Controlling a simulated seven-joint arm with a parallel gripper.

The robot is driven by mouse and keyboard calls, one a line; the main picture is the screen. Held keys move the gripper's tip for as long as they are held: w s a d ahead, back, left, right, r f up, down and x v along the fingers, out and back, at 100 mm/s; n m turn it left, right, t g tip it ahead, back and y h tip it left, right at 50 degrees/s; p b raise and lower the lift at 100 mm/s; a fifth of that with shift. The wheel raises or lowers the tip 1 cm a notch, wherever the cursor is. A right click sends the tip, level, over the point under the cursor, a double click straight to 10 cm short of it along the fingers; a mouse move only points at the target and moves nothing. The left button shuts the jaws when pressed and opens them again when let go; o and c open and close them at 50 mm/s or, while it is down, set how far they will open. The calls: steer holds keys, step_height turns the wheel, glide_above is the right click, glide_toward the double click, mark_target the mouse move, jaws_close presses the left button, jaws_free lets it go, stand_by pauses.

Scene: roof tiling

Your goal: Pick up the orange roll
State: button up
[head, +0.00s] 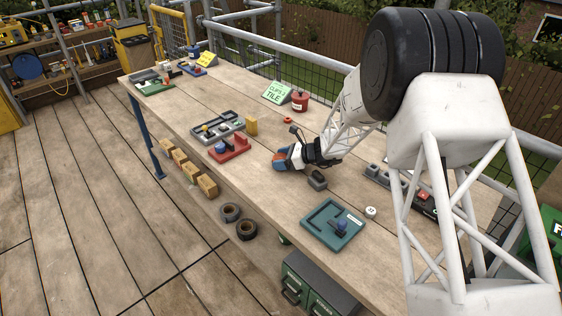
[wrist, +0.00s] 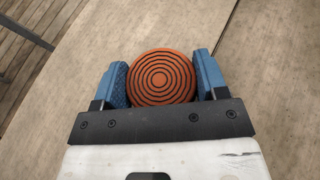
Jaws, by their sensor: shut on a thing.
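The orange roll (wrist: 161,78) shows in the wrist view as a round orange end with dark concentric rings. It sits between the two blue fingers of my gripper (wrist: 162,82), which are shut on its sides. In the head view my gripper (head: 281,161) is over the workbench (head: 270,130), around the middle of its length, with its blue fingertips pointing left. The roll is mostly hidden by the fingers there. I cannot tell whether the roll touches the bench top.
A green tray (head: 333,225) lies nearer. A red tin (head: 300,101) stands behind.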

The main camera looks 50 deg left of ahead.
mark_target(281, 158)
steer(key=shift+r, duration=0.15)
steer(key=shift+r, duration=4.85)
